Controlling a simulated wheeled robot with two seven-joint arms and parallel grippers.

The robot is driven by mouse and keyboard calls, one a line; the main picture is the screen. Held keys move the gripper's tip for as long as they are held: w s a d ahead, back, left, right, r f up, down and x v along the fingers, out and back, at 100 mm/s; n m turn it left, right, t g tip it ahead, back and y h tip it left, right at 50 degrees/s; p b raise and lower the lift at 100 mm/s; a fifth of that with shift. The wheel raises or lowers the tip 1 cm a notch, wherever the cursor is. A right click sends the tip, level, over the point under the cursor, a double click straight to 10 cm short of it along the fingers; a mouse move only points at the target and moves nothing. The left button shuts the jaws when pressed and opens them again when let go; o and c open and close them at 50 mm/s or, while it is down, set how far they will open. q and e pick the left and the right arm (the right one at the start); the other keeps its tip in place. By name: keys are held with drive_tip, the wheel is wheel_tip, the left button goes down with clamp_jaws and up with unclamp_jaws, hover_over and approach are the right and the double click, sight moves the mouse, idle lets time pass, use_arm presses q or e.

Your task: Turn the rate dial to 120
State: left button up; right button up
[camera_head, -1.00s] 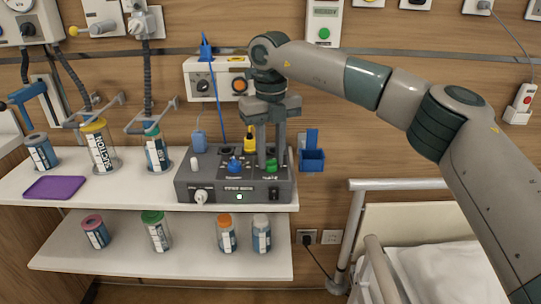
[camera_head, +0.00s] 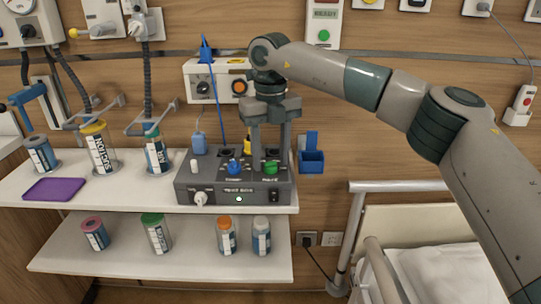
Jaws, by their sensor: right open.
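A grey control box (camera_head: 222,196) stands on the upper shelf. On its top are a blue dial (camera_head: 234,167) and a green dial (camera_head: 271,168), each above a small label. The labels and scale marks are too small to read, so I cannot tell which is the rate dial or its setting. My right gripper (camera_head: 270,163) points down over the box's right side. Its jaws are open, with fingers on either side of the green dial; I cannot tell whether they touch it. My left gripper is out of view.
A white knob (camera_head: 200,198) and a black switch (camera_head: 274,196) are on the box's front. A yellow item behind the box is partly hidden by the gripper. Labelled canisters (camera_head: 99,148) and a purple tray (camera_head: 55,189) are to the left. A bed rail (camera_head: 397,185) is at right.

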sight(270, 162)
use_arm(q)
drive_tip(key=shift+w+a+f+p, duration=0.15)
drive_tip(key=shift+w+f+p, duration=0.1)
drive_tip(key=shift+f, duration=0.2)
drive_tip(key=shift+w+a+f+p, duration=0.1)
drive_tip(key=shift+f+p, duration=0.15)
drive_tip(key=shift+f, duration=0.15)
use_arm(e)
wheel_tip(270, 162, up, 17)
drive_tip(key=shift+r, duration=0.15)
